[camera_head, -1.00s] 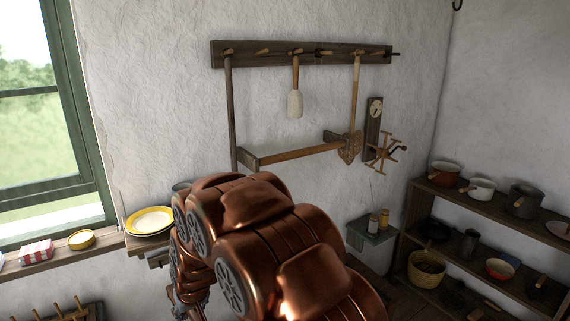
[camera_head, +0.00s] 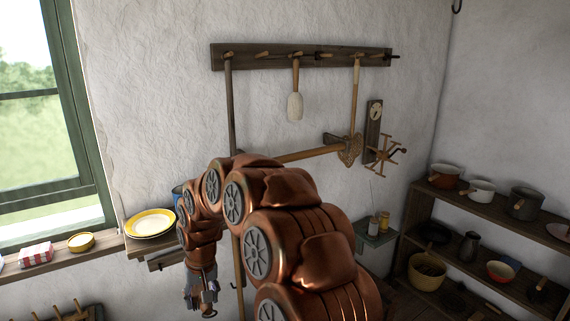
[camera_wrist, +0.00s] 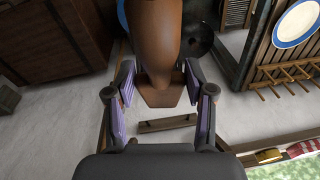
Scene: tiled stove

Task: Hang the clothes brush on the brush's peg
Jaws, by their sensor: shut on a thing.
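My gripper (camera_wrist: 158,84) is shut on a smooth brown wooden thing (camera_wrist: 155,38), which I take to be the clothes brush; its tapered end lies between the purple finger pads. In the head view my gripper (camera_head: 201,292) hangs low, pointing down below the window-side shelf, and I cannot make out the brush there. A dark peg rail (camera_head: 345,56) is fixed high on the back wall, well above my gripper. A long-handled tool, a white-headed brush (camera_head: 295,105) and a broad-headed tool (camera_head: 350,147) hang from it. Some pegs between them look bare. I cannot tell which is the brush's peg.
A yellow-rimmed plate (camera_head: 151,223) stands on the shelf left of my arm. A wooden bar (camera_head: 310,153) juts from the wall below the rail. Shelves with pots (camera_head: 445,174) stand at right. A low peg rack (camera_head: 62,312) is at lower left.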

